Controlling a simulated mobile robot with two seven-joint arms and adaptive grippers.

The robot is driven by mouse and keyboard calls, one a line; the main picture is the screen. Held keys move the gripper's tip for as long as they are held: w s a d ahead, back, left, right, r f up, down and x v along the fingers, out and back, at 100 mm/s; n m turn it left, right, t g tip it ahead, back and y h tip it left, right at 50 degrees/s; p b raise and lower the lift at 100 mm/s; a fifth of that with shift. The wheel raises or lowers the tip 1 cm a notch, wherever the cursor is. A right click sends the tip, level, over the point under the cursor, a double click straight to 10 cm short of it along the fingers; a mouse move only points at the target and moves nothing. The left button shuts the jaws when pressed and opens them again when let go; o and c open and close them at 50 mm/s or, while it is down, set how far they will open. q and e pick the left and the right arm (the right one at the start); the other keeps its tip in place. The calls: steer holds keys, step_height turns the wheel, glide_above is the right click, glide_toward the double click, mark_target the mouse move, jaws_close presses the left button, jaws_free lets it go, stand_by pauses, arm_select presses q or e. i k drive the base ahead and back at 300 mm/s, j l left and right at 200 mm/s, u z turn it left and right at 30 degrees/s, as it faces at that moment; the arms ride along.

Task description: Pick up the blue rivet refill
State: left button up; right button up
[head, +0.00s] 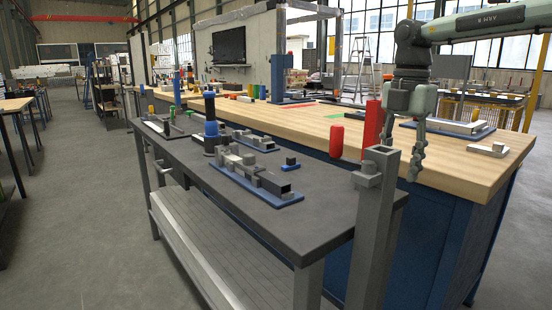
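Several blue pieces could be the blue rivet refill, and I cannot tell which one is. A small blue block (290,163) lies on the dark table near its right side. A blue cylindrical piece (211,128) shows on a dark-topped device on the same table. A tall blue cylinder (177,92) stands farther back. My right gripper (402,160) hangs down at the right, near the wooden bench's front edge, with its fingers apart and nothing seen between them. It is well to the right of the blue pieces. My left gripper is out of view.
The dark table (262,222) holds a blue base with grey blocks (255,180). A grey post (373,225) rises at its right end. The wooden bench (466,160) lies behind. Open floor is at left.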

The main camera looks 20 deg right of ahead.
mark_target(292, 164)
steer(key=i+j, duration=0.2)
steer(key=i, duration=0.3)
steer(key=i+j, duration=0.25)
steer(key=i, duration=0.25)
